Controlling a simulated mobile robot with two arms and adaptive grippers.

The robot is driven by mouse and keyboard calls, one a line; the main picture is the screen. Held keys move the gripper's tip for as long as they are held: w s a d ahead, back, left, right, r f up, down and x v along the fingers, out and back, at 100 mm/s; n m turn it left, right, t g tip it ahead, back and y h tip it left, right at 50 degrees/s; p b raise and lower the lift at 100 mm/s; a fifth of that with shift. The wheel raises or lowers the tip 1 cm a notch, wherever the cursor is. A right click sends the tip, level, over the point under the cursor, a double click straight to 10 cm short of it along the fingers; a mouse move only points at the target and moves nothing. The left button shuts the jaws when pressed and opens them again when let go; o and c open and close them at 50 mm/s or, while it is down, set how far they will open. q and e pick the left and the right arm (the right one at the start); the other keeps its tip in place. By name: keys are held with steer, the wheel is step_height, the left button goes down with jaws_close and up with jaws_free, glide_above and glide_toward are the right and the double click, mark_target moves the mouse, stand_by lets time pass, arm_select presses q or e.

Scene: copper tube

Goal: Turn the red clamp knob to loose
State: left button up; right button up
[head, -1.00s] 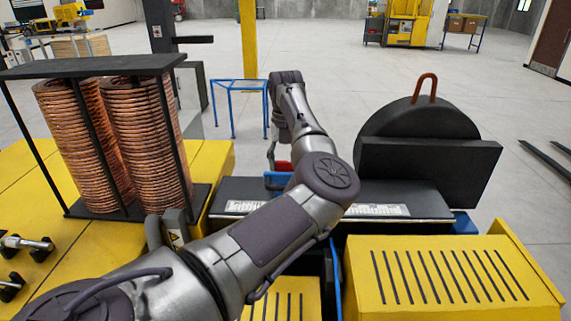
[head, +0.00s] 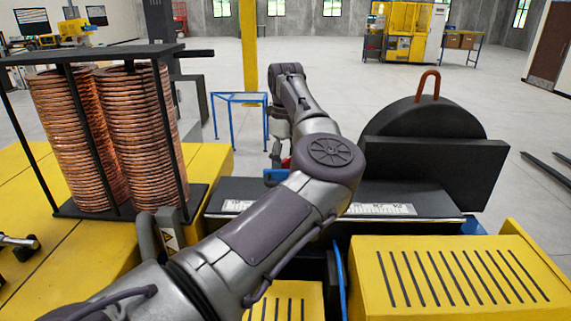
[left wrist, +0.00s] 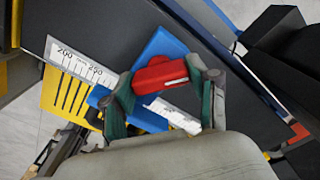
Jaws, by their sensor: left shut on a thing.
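The red clamp knob (left wrist: 160,75) sits on a blue block (left wrist: 165,50) in the left wrist view, with a white strip on its near side. My left gripper (left wrist: 164,82) has its two green-grey fingers on either side of the knob and is shut on it. In the head view only a small bit of the red knob (head: 286,162) shows above a blue part (head: 276,176), behind my left arm. My left gripper is mostly hidden there by the arm. My right gripper is in neither view.
A dark bench with a white ruler strip (head: 381,209) lies under my arm. A rack of copper coils (head: 100,135) stands at left. A black disc-shaped part with a copper hook (head: 424,118) stands at right. A slotted yellow cover (head: 440,275) is in front.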

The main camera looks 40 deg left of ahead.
mark_target(286, 159)
arm_select(q)
steer(key=n, duration=0.3)
steer(key=shift+r+n, duration=0.1)
steer(key=shift+n, duration=2)
steer(key=o, duration=1.2)
steer(key=shift+c, duration=0.2)
steer(key=shift+w, duration=0.1)
steer(key=shift+r, duration=3.9)
